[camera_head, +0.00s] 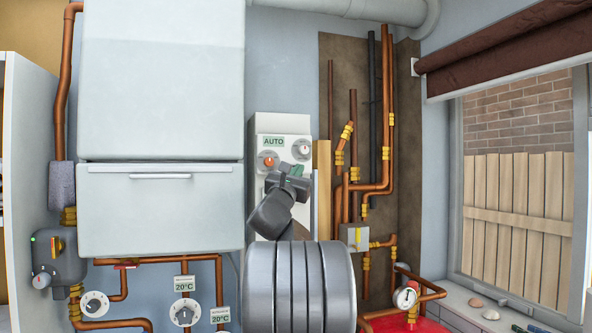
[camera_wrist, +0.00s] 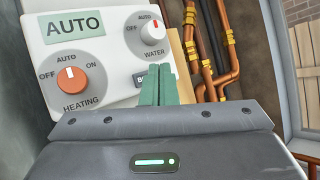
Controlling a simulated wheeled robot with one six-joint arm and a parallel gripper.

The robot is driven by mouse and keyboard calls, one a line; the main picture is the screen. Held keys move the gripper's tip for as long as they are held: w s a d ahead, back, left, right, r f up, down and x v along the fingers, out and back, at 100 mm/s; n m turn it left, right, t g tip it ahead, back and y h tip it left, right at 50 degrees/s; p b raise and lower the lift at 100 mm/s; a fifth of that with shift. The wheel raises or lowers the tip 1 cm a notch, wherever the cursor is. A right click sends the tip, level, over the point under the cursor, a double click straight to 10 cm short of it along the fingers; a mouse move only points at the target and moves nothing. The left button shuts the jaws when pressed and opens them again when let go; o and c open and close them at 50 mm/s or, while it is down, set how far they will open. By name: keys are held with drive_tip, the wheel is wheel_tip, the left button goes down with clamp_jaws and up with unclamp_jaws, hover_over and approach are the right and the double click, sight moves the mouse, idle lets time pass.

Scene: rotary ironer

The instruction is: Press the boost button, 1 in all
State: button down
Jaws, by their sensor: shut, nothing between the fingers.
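The white control panel (camera_head: 262,126) hangs on the wall right of the big white boiler, and it also shows in the wrist view (camera_wrist: 112,20). A dark label starting with "B" (camera_wrist: 139,78) shows at the left edge of my fingers. The rest of that label is hidden behind them, and I cannot make out the boost button itself. My gripper (camera_wrist: 157,72) is shut and empty, with its green fingers together in front of the panel, below the water dial. It also shows in the head view (camera_head: 298,170). I cannot tell whether the fingertips touch the panel.
The panel has an AUTO display (camera_wrist: 74,25), an orange heating dial (camera_wrist: 71,77) and a white water dial (camera_wrist: 152,31). Copper pipes (camera_head: 387,110) run close on the right. The boiler (camera_head: 160,80) stands on the left. A window (camera_head: 515,190) is far right.

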drive_tip(key=shift+w, duration=0.15)
drive_tip(key=shift+w+a, duration=0.15)
drive_tip(key=shift+w, duration=0.1)
drive_tip(key=shift+w+a, duration=0.1)
drive_tip(key=shift+w, duration=0.2)
idle(0.6)
drive_tip(key=shift+s, duration=0.1)
drive_tip(key=shift+s+d+b, duration=0.25)
drive_tip(key=shift+s+b, duration=0.35)
drive_tip(key=shift+b, duration=0.15)
drive_tip(key=s+b, duration=0.1)
drive_tip(key=s+d+b, duration=0.1)
drive_tip(key=s, duration=0.1)
drive_tip(key=s+b, duration=0.1)
drive_tip(key=shift+s+d+b, duration=0.3)
drive_tip(key=shift+s+b, duration=0.05)
drive_tip(key=shift+s, duration=0.05)
